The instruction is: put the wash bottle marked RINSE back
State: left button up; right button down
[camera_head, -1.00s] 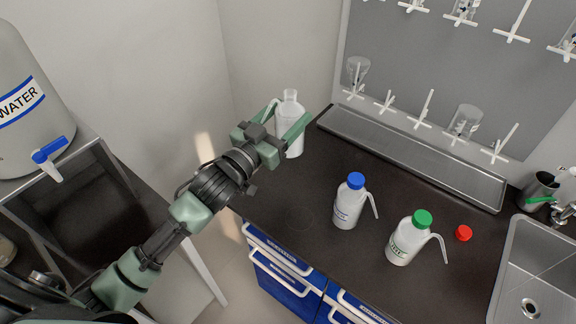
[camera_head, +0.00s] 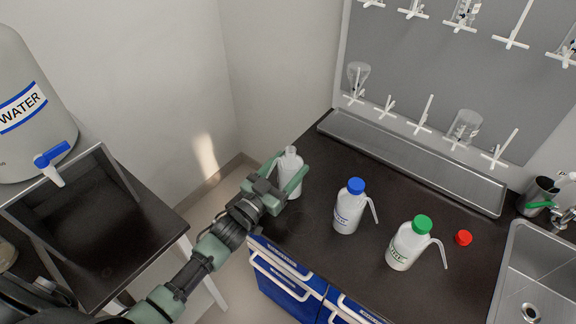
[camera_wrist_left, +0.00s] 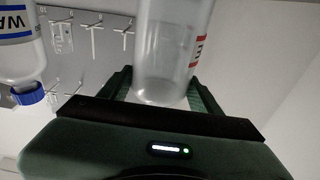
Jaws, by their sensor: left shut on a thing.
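My left gripper (camera_head: 283,187) is shut around the body of a white, uncapped wash bottle (camera_head: 290,165) at the left end of the dark bench. The bottle looks upright; I cannot tell whether its base touches the bench. In the left wrist view the held bottle (camera_wrist_left: 165,60) is translucent, and its label shows a red band and the letter E; the rest of the word is hidden. A loose red cap (camera_head: 463,238) lies on the bench at the right. My right gripper is not in view.
A blue-capped wash bottle (camera_head: 349,208) and a green-capped one (camera_head: 408,245) stand right of the held bottle. A metal trough (camera_head: 420,160) runs along the back under the peg board (camera_head: 450,80). The sink (camera_head: 535,280) is at the right. A WATER tank (camera_head: 30,120) stands left.

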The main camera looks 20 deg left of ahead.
pick_arm(q)
jog(key=shift+r, duration=0.1)
jog(key=o, duration=1.3)
jog(key=shift+c, duration=0.2)
jog(key=shift+s+r, duration=0.1)
jog(key=b+v, duration=0.1)
jog(key=v, duration=0.4)
jog(key=b+v, duration=0.1)
jog(key=v, duration=0.4)
jog(key=shift+s+a+f, duration=0.1)
jog(key=shift+s+f, duration=0.15)
jog(key=shift+s, duration=0.05)
jog(key=shift+s+a, duration=0.25)
jog(key=shift+s, duration=0.4)
